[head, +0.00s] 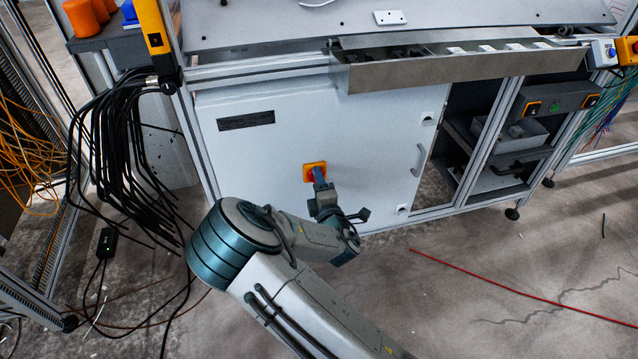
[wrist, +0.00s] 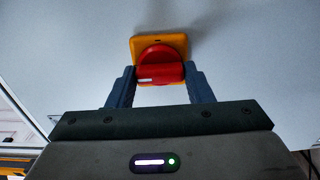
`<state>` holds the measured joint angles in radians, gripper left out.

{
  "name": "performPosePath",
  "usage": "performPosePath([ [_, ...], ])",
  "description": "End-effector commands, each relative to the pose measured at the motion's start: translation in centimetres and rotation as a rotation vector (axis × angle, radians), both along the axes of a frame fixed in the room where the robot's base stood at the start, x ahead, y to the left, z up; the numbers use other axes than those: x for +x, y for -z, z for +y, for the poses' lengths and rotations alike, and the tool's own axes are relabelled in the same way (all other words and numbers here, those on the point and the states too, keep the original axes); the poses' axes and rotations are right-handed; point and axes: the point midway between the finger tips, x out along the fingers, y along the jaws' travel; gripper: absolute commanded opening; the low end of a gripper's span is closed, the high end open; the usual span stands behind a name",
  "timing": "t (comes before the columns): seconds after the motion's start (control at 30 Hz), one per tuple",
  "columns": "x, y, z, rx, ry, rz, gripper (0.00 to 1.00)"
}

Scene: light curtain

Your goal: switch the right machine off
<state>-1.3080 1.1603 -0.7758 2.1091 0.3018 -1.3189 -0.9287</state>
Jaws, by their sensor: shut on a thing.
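The machine's white cabinet door (head: 265,165) fills the middle of the head view. A red rotary switch on a yellow plate (head: 309,170) sits near its lower middle. In the wrist view the red switch handle (wrist: 160,72) stands out from the yellow plate (wrist: 139,45). The handle lies level across the picture, with a white mark at its left end. My gripper (wrist: 160,78) is shut on the red handle, one blue-grey finger at each end. In the head view my gripper (head: 319,178) reaches the switch from below and hides part of it.
Black cables (head: 125,120) hang at the left, by a yellow post device (head: 151,28). A metal tray (head: 440,72) juts out above the door. A button box (head: 556,105) and open shelves stand at the right. A red cable (head: 500,286) lies on the floor.

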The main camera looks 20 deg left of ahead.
Motion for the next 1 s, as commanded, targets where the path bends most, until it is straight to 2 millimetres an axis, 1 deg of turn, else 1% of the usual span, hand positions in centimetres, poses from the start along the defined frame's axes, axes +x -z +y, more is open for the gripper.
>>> performPosePath([
  [0.07,0.1,0.0,-0.1,-0.003,0.004,-0.002,0.24],
  [0.1,0.1,0.0,-0.1,-0.003,0.004,-0.002,0.55],
  [0.13,0.1,0.0,-0.1,-0.003,0.003,-0.002,0.63],
  [0.17,0.1,0.0,-0.1,-0.002,0.003,-0.001,0.68],
  [0.43,-0.1,0.0,0.0,-0.001,-0.001,-0.001,0.68],
  [0.57,-0.7,0.0,-0.4,-0.001,0.0,0.002,0.68],
  [0.67,-2.0,0.0,-1.0,-0.002,-0.002,0.003,0.68],
  [1.0,-8.3,0.0,-5.1,-0.003,0.001,0.003,0.68],
])
